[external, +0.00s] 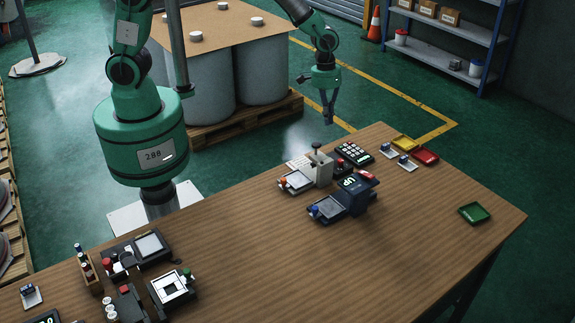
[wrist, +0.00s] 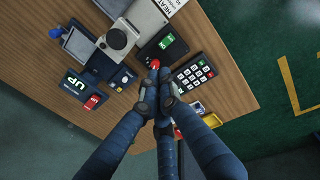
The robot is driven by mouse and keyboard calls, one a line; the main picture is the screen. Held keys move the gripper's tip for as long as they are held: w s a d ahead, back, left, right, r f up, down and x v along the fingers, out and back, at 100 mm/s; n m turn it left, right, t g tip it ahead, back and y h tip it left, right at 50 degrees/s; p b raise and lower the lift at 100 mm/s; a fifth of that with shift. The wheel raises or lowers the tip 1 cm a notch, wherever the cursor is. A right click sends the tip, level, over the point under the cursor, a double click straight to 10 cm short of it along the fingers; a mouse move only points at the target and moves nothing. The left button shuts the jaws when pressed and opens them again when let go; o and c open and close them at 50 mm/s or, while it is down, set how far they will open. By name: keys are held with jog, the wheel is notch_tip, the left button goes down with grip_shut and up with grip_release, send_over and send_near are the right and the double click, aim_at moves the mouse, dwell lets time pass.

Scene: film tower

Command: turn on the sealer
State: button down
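A beige press-like machine (external: 320,168) stands on the far part of the table, with a "HEAT" card beside it. It looks like the sealer and also shows in the wrist view (wrist: 147,17). A dark box (external: 346,162) with a red knob or button stands beside it. In the wrist view this box (wrist: 172,48) has a lit green label, and the red knob (wrist: 154,64) is just beyond my fingertips. My gripper (external: 328,122) is empty, with fingertips together, in the air beyond the table's far edge. It shows in the wrist view (wrist: 156,78), partly covering the table.
A keypad (external: 354,152) lies right of the dark box. A blue machine with an "UP" display (external: 350,195) stands in front. Small yellow (external: 404,143), red (external: 426,157) and green (external: 474,212) trays lie further right. The table's middle is clear.

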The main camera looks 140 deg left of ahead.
jog(key=shift+f, duration=0.15)
jog(key=f+b, duration=0.1)
jog(key=f, duration=0.3)
jog(key=w+f, duration=0.1)
jog(key=f, duration=0.4)
jog(key=w+f+b, duration=0.1)
jog(key=f, duration=0.3)
jog(key=shift+f+b, duration=0.3)
jog(key=shift+w+f, duration=0.15)
jog(key=shift+f, duration=0.2)
jog(key=shift+s+r, duration=0.25)
jog(key=shift+s, duration=0.5)
